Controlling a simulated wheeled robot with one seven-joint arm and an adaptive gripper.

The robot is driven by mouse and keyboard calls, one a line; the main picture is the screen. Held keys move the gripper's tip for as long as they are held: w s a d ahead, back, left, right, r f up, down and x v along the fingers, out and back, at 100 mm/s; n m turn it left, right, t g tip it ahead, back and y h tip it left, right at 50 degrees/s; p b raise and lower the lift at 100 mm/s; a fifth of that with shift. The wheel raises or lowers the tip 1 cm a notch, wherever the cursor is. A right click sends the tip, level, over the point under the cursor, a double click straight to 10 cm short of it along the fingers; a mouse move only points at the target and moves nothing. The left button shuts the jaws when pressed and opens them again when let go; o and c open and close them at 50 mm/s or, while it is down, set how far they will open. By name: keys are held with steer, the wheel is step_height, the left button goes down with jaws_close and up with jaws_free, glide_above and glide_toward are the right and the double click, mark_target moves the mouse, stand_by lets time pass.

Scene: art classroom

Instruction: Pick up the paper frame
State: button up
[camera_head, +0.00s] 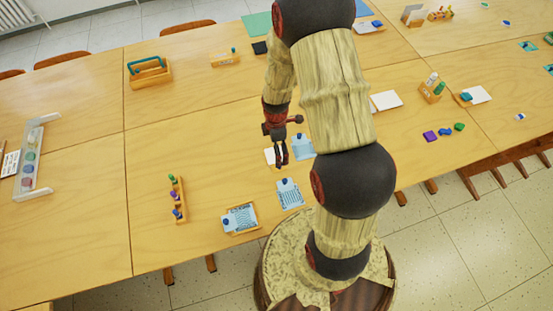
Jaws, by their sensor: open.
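My gripper (281,162) hangs fingers down over the middle table, left of my arm. Its two fingers are apart, and I see nothing held between them. A small wooden frame or tray (258,229) with a blue-and-white patterned sheet lies near the front table edge, below and left of my gripper. It is the likeliest paper frame, but I cannot tell for sure. A blue patterned card (291,198) lies just below my gripper, with a dark blue piece on it. A similar light blue card (302,151) lies just to its right. A white sheet (270,154) is partly hidden behind the fingers.
A wooden rack with small bottles (179,210) stands to the left. A clear stand with paint pots (29,165) is at far left, a wooden caddy (150,76) at the back. White paper (386,100) and colored pieces (445,134) lie right of my arm.

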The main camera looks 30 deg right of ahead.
step_height(320, 180, down, 5)
steer(key=shift+s+r+b, duration=0.1)
steer(key=shift+s+b, duration=0.05)
steer(key=shift+b, duration=0.45)
steer(key=shift+r, duration=0.1)
steer(key=shift+c, duration=0.7)
jaws_close()
stand_by(0.4)
